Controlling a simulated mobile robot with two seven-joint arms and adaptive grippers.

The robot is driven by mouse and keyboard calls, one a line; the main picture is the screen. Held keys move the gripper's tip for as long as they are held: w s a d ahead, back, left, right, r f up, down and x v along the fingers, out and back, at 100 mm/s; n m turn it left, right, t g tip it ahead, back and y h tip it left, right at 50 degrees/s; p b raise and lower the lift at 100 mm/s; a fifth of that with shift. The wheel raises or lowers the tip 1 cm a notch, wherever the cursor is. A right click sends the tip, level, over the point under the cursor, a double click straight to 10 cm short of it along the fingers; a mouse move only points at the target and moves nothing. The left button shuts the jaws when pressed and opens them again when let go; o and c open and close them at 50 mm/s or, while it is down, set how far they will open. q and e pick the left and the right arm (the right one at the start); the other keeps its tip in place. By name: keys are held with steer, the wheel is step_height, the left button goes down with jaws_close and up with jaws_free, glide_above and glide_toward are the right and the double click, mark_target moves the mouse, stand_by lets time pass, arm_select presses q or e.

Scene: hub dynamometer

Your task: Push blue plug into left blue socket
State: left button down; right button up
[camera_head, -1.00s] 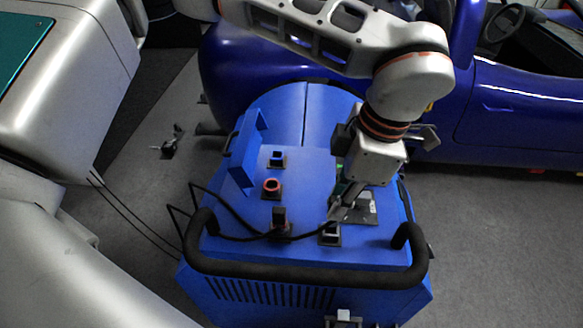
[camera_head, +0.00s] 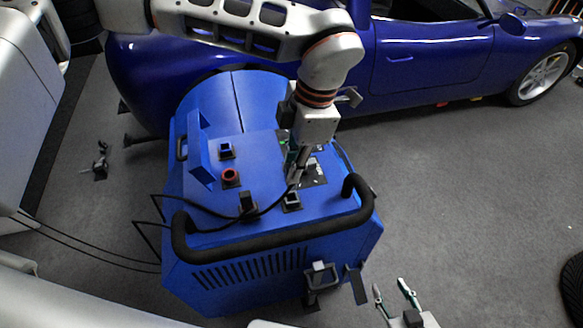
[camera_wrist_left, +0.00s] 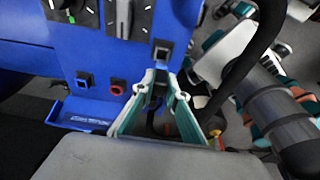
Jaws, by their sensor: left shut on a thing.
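My left gripper (camera_head: 293,180) points down over the blue machine and is shut on a dark plug with a black cable. The plug shows between the teal fingers in the left wrist view (camera_wrist_left: 157,90); its colour is hard to tell. The fingertips are close to a square socket with a pale rim (camera_head: 291,201), also in the wrist view (camera_wrist_left: 162,51); I cannot tell whether the plug touches it. A square socket with a blue inside (camera_head: 227,150) lies further back to the left. My right gripper (camera_head: 391,288) is open and empty at the bottom, right of the machine.
A red round socket (camera_head: 230,177) and a black upright connector (camera_head: 247,203) stand on the panel. A raised blue flap (camera_head: 201,150) is at its left. A black handlebar (camera_head: 270,241) crosses the front. A blue car (camera_head: 430,60) stands behind.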

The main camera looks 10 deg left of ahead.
arm_select(q)
steer(key=shift+r+p, duration=2.2)
steer(key=shift+r, duration=1.95)
steer(key=shift+a, duration=0.2)
steer(key=shift+w+a+p, duration=0.45)
steer(key=shift+w+a, duration=2.6)
steer(key=shift+a, duration=2)
steer(key=shift+w+a+p, duration=0.45)
steer(key=shift+w+a, duration=2.6)
steer(key=shift+a, duration=2)
step_height(320, 180, down, 11)
steer(key=b, duration=0.3)
steer(key=shift+d+f, duration=0.1)
steer(key=shift+f, duration=0.65)
steer(key=shift+f+b, duration=0.3)
steer(key=shift+f, duration=0.05)
steer(key=shift+f, duration=0.35)
